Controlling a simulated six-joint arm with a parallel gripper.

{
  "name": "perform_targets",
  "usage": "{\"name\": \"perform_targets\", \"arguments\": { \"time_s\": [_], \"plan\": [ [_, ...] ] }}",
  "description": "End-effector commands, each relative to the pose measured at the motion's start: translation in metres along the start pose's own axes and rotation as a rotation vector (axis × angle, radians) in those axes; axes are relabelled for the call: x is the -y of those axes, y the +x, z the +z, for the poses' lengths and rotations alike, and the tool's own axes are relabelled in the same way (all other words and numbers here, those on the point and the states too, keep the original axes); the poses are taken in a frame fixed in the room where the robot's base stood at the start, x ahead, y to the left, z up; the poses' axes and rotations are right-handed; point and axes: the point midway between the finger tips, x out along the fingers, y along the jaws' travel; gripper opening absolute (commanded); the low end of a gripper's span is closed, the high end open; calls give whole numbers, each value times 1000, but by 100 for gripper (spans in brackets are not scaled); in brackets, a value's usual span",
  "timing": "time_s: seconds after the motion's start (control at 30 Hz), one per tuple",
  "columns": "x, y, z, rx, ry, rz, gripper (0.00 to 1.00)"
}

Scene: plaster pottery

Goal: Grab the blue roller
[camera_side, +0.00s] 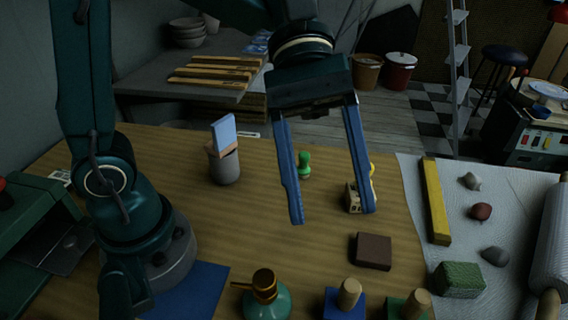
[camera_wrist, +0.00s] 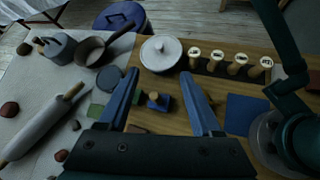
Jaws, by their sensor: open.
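A blue block with a pale wooden peg handle (camera_side: 345,302) stands at the front edge of the table in the side view; I take it as the blue roller, though its shape is not clear. In the wrist view a blue piece with a tan knob (camera_wrist: 158,102) shows between my fingers. Another blue piece with a wooden part (camera_side: 223,132) stands in a grey cup (camera_side: 225,168); I cannot tell whether it is a roller. My gripper (camera_side: 333,215) is open and empty above the table, fingers pointing down. It also shows in the wrist view (camera_wrist: 160,72).
A cream block with holes (camera_side: 353,197) is near my right finger. A green figure (camera_side: 304,166) stands behind. A brown block (camera_side: 373,251), a green block with a peg (camera_side: 407,306) and a teal bottle (camera_side: 266,300) stand nearby. A yellow bar (camera_side: 435,200) lies right.

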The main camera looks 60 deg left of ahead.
Motion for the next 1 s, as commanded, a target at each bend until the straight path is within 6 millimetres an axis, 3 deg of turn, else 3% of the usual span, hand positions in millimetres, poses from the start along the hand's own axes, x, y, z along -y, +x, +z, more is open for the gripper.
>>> {"name": "perform_targets", "arguments": {
  "time_s": [0.27, 0.7, 0.83, 1.0],
  "plan": [
    [-38, 11, -1, 279, -323, 35, 66],
    [-4, 92, -97, 282, -331, 34, 66],
    [0, 105, -112, 280, -325, 37, 66],
    [2, 114, -118, 279, -321, 37, 66]
  ]
}}
